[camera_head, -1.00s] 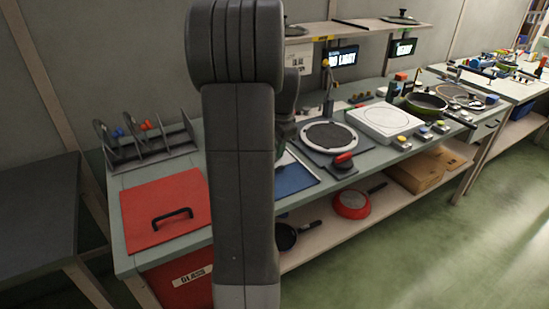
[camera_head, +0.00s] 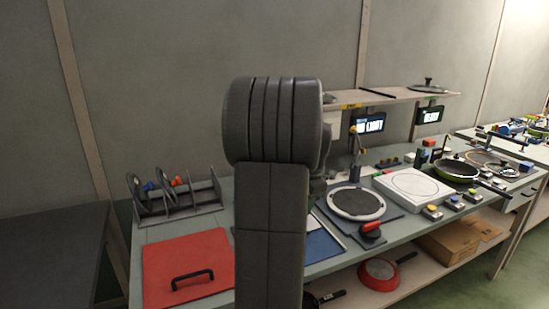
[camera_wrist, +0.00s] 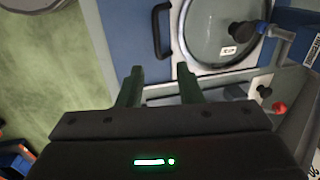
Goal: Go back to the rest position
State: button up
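My gripper (camera_wrist: 158,82) shows in the wrist view with its two dark green fingers apart and nothing between them. It is open and empty. In the head view my own dark grey arm stands upright in the middle and hides the gripper. Beyond the fingers in the wrist view lie a blue panel with a black handle (camera_wrist: 161,30) and a round glass lid (camera_wrist: 220,30) with a black knob.
The workbench holds a red panel with a handle (camera_head: 188,262), a grey rack (camera_head: 185,200), a round dark plate (camera_head: 357,202), a white hob (camera_head: 413,187) and a green pan (camera_head: 457,169). A red pan (camera_head: 377,272) lies on the lower shelf. A dark table (camera_head: 50,245) stands left.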

jog(key=f, duration=0.4)
jog(key=w+f, duration=0.1)
jog(key=f, duration=0.3)
jog(key=w+f, duration=0.1)
jog(key=f, duration=0.3)
jog(key=shift+a, duration=0.4)
jog(key=shift+s+d+r+b, duration=0.15)
jog(key=shift+s+d+b, duration=0.05)
jog(key=shift+s+b, duration=0.3)
